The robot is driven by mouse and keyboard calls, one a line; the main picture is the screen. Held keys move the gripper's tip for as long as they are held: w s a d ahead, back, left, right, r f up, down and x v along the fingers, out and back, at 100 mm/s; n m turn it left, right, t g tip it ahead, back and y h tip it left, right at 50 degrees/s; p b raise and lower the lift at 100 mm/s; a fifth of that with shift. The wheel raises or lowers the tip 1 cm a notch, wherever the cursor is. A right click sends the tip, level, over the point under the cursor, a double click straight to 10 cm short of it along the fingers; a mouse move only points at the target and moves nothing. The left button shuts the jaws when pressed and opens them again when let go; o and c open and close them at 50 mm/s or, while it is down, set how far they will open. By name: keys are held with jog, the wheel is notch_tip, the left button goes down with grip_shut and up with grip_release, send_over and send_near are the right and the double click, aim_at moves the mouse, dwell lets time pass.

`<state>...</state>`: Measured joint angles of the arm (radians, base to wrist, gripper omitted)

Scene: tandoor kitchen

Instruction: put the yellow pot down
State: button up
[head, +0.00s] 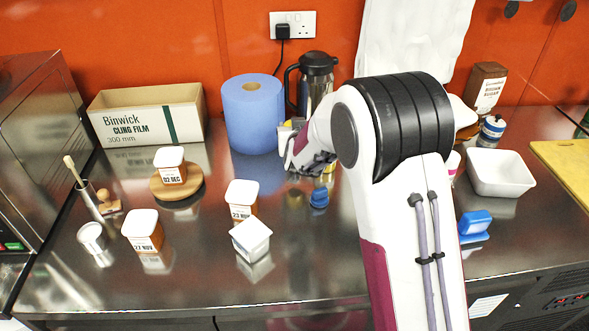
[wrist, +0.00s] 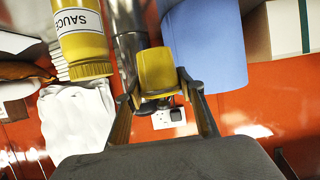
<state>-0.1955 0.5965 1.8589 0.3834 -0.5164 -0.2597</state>
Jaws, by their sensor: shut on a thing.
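The yellow pot (wrist: 157,70) shows in the wrist view between the two fingers of my gripper (wrist: 158,88), which is shut on it. In the head view my arm hides most of the gripper, and only a small bit of yellow shows below it near the counter. I cannot tell whether the pot touches the counter (head: 300,270). A yellow sauce bottle (wrist: 83,42) appears upside down at the left of the wrist view, apart from the pot.
A blue paper roll (head: 253,120) and a steel jug (head: 316,80) stand behind my gripper. A small blue-topped item (head: 319,197) is close in front of it. Lidded tubs (head: 242,197) and a white box (head: 251,238) stand to the left. A white bowl (head: 499,174) is at the right.

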jog(key=shift+f, duration=3.1)
jog(key=shift+f, duration=1.85)
jog(key=shift+f, duration=0.15)
jog(key=o, duration=1.3)
jog(key=shift+c, duration=0.2)
